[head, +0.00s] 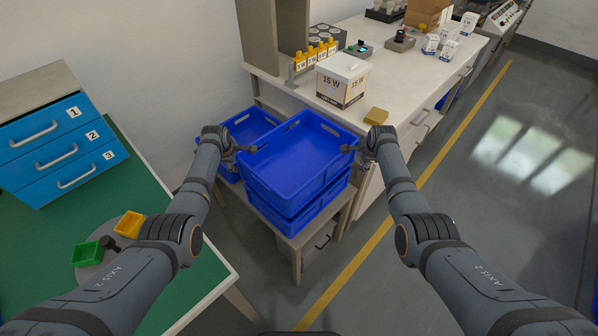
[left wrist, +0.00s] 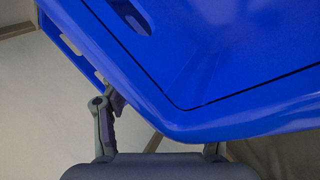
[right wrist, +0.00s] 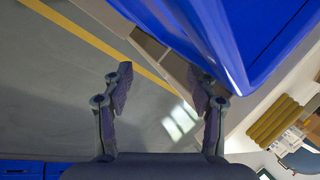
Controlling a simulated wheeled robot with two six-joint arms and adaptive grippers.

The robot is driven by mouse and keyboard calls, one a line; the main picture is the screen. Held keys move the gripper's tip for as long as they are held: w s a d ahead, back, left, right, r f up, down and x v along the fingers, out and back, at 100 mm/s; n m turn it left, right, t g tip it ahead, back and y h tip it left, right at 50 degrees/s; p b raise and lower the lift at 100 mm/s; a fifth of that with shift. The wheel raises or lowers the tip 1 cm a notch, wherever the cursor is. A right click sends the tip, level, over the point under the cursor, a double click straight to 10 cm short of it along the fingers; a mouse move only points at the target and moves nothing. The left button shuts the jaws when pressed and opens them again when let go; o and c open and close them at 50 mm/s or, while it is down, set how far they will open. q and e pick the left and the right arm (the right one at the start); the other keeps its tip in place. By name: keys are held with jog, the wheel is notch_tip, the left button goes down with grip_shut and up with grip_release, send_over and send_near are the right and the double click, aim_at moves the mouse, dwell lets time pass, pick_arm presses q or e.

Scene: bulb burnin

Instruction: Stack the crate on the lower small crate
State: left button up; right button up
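A blue crate (head: 300,150), empty and open-topped, sits above a lower blue crate (head: 298,211) on a small wooden stand (head: 298,240). I cannot tell whether it rests fully on the lower one. My left gripper (head: 240,151) is at its left side. In the left wrist view the crate (left wrist: 230,70) hides most of one finger; the fingers look spread. My right gripper (head: 356,150) is at its right side. In the right wrist view its fingers (right wrist: 160,85) are apart, one close against the crate wall (right wrist: 215,40), with nothing between them.
Another blue crate (head: 246,127) stands behind left on the stand. A white workbench (head: 400,85) with a 15 W box (head: 342,80) and a yellow-brown block (head: 376,116) is behind. A green table (head: 150,230) is at left.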

pick_arm(q)
jog(key=f, duration=0.3)
jog(key=d+f, duration=0.1)
jog(key=shift+w+f, duration=0.25)
jog(key=shift+f, duration=0.05)
pick_arm(e)
jog(key=f, duration=0.2)
jog(key=a+f, duration=0.1)
jog(key=f, duration=0.2)
jog(key=shift+w, duration=0.1)
pick_arm(q)
jog(key=shift+f, duration=0.15)
pick_arm(e)
jog(key=shift+f, duration=0.1)
pick_arm(q)
jog(key=shift+o, duration=0.3)
jog(key=a, duration=0.4)
jog(key=shift+s, duration=0.1)
pick_arm(e)
jog(key=d, duration=0.3)
jog(key=shift+d, duration=0.4)
pick_arm(q)
jog(key=o, duration=0.4)
pick_arm(e)
jog(key=o, duration=0.5)
pick_arm(q)
jog(key=shift+f, duration=0.1)
pick_arm(e)
jog(key=shift+d, duration=0.1)
